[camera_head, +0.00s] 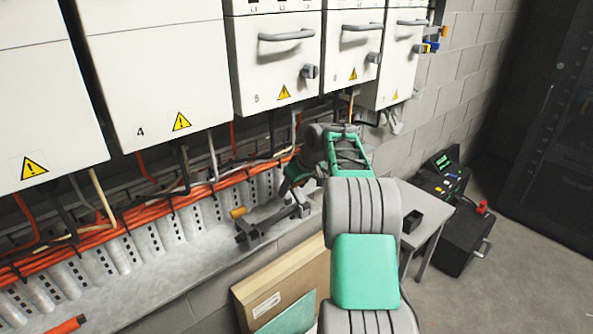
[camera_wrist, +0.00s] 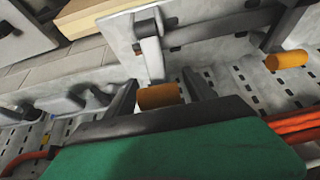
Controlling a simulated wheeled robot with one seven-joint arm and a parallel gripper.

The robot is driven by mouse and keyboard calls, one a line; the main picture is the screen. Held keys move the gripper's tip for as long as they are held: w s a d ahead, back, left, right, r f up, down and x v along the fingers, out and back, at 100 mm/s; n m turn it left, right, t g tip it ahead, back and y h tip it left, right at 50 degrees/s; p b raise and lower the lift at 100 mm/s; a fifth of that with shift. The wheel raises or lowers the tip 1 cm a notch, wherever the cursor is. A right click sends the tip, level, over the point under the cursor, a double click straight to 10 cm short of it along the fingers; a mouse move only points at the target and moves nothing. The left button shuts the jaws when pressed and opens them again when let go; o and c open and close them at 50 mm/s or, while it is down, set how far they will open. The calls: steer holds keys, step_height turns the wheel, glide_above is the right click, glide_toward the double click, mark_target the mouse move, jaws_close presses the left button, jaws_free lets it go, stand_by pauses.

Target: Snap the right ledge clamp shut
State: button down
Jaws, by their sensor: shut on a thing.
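The right ledge clamp (camera_head: 301,209) is grey and sits on the ledge, partly hidden by my gripper (camera_head: 290,187). In the wrist view its grey lever (camera_wrist: 152,55) ends in an orange grip (camera_wrist: 158,96). That grip lies between the two dark fingers of my gripper (camera_wrist: 160,92), which is shut on it. The left ledge clamp (camera_head: 250,234) stands nearby on the same ledge. Its orange grip (camera_head: 238,212) is free, and it also shows at the right of the wrist view (camera_wrist: 287,60). A grey bar appears to join the two clamps.
White drive cabinets (camera_head: 155,65) hang above the ledge (camera_head: 160,285). Orange cables (camera_head: 170,199) and slotted ducting run along the wall behind. A cardboard box (camera_head: 284,284) leans below the ledge. A small grey table (camera_head: 425,228) and a black case (camera_head: 462,238) stand at the right.

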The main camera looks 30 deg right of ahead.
steer(key=shift+w+a+f+g+p, duration=0.1)
steer(key=shift+w+f+g+p, duration=0.3)
steer(key=shift+g+p, duration=0.55)
steer(key=shift+s+t, duration=0.1)
steer(key=shift+t, duration=0.15)
steer(key=shift+c, duration=1.8)
jaws_free()
steer(key=v, duration=0.5)
steer(key=shift+s, duration=0.25)
steer(key=s+d+b, duration=0.2)
steer(key=s+b, duration=0.1)
steer(key=s, duration=0.8)
steer(key=shift+s+d, duration=0.1)
